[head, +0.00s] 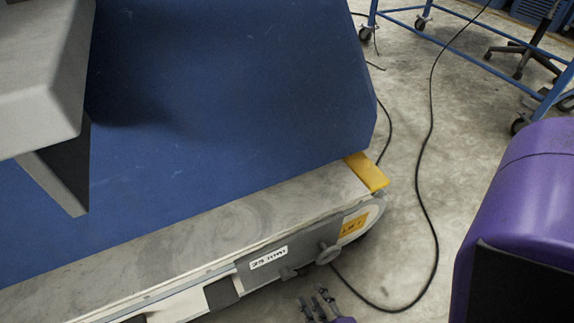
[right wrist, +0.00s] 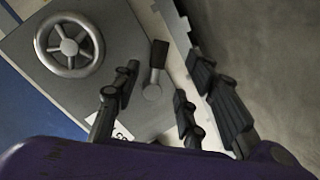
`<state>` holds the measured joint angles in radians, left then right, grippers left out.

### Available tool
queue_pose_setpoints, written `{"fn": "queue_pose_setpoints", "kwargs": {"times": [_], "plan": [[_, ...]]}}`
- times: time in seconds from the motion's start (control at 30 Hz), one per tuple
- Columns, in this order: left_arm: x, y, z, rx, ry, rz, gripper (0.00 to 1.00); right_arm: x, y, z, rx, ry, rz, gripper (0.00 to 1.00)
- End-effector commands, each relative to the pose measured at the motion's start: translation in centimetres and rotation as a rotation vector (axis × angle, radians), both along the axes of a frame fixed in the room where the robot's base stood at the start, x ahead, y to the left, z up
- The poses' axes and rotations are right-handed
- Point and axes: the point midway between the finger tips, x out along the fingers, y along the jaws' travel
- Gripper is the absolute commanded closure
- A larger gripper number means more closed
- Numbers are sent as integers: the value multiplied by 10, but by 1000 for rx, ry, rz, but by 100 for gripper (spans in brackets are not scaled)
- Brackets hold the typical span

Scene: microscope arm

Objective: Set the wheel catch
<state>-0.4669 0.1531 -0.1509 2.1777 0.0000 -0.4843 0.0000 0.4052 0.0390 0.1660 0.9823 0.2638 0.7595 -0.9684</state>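A small spoked handwheel (right wrist: 70,45) sits on a grey plate on the machine's side; it also shows in the head view (head: 327,253). Beside it is a short dark lever on a round pivot, which looks like the wheel catch (right wrist: 155,68). In the head view a small grey fitting (head: 288,272) left of the wheel is probably this lever. My right gripper (head: 317,300) is below the plate. Its dark fingers (right wrist: 160,82) are spread, with the lever appearing between them in the right wrist view. Contact cannot be judged. My left gripper is out of view.
The machine has a large blue panel (head: 225,100), a pale ledge (head: 200,228) and a yellow corner piece (head: 367,172). A white label (head: 269,258) is on the plate. A black cable (head: 432,130) crosses the open floor. A blue wheeled frame (head: 455,47) stands behind.

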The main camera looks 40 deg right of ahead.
Motion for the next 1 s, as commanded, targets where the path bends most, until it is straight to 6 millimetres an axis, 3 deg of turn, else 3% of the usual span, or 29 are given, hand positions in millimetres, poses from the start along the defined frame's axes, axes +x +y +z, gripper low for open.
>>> {"fn": "queue_pose_setpoints", "kwargs": {"times": [0.17, 0.6, 0.93, 1.0], "plan": [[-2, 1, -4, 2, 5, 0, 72, 9, -4, -4, -10, -2, -3, 60], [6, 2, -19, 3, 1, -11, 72, 67, -18, -20, -9, -2, -3, 60], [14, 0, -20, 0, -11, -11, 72, 72, -19, -21, -7, -1, -3, 60], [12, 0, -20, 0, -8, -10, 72, 72, -19, -21, -7, -1, -2, 67]]}}
